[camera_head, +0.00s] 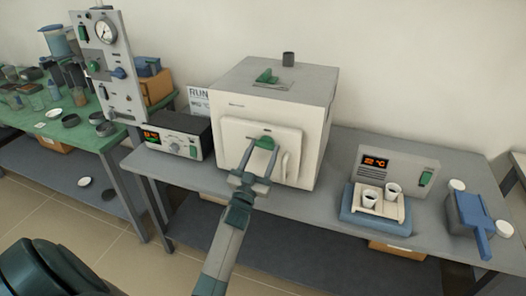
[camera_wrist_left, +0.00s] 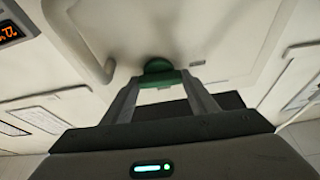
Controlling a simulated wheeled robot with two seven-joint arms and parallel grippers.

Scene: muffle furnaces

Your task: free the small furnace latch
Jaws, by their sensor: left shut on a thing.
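The small furnace (camera_head: 270,115) is a pale box on the grey bench, with a square door (camera_head: 238,134) on its front. A green latch handle (camera_head: 264,142) sits on the upper part of the door. My left gripper (camera_head: 260,152) reaches up to the door and is shut on the green latch. In the left wrist view the green latch (camera_wrist_left: 158,68) shows between the tips of my left gripper (camera_wrist_left: 160,82), against the pale door. The fingertips partly hide the latch. My right gripper is not seen in either view.
A control box with a red display (camera_head: 178,137) stands left of the furnace. A green table (camera_head: 75,135) with glassware stands at left.

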